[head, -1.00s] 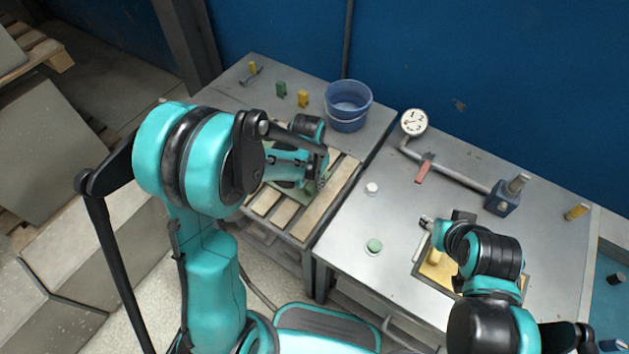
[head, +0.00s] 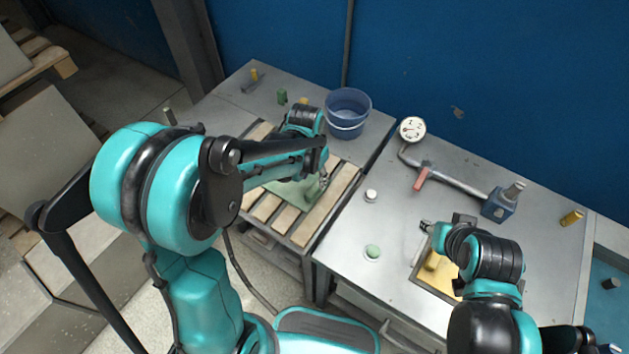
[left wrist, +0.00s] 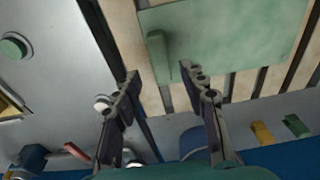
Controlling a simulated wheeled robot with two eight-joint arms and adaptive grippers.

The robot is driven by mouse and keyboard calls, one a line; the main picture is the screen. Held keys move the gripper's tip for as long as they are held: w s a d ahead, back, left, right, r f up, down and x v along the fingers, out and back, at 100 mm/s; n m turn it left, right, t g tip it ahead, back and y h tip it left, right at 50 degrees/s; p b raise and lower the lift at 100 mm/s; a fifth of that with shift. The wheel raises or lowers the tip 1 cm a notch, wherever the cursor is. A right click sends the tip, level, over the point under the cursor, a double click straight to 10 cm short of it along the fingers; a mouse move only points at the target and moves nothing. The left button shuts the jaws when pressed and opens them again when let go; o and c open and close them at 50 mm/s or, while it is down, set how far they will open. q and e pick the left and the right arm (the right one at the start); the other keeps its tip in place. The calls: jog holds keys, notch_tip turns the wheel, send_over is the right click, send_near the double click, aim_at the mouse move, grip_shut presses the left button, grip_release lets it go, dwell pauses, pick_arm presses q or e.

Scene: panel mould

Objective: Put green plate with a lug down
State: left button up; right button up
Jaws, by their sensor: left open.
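The green plate (head: 287,190) lies flat on the wooden slats of the left table. In the left wrist view the plate (left wrist: 235,45) rests across several slats, with its upright lug (left wrist: 158,55) near one edge. My left gripper (head: 323,180) is beside the lug end of the plate. In the left wrist view the left gripper's (left wrist: 160,82) two fingers are spread and empty, and the lug stands beyond the gap between the tips. My left arm hides part of the plate in the head view. My right gripper (head: 427,227) is over the right table; its jaws are too small to judge.
A blue bucket (head: 347,112) stands behind the slats. A pipe with a gauge (head: 412,130) and red handle lies on the right table. A yellow piece (head: 436,268) is in a tray below my right arm. Green (head: 373,252) and white (head: 370,195) knobs are left of it.

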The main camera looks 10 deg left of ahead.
pick_arm(q)
jog(key=s+a+r+n+t, duration=0.2)
jog(key=s+r+t, duration=0.1)
jog(key=s+r, duration=0.3)
jog(key=s+a+r+n+t+p, duration=0.1)
jog(key=s+a+r+t, duration=0.1)
jog(key=s+r, duration=0.5)
jog(key=shift+s+a+r+n+t, duration=0.2)
jog(key=shift+s+r+n+t, duration=0.15)
jog(key=shift+s, duration=0.2)
jog(key=shift+f, duration=0.1)
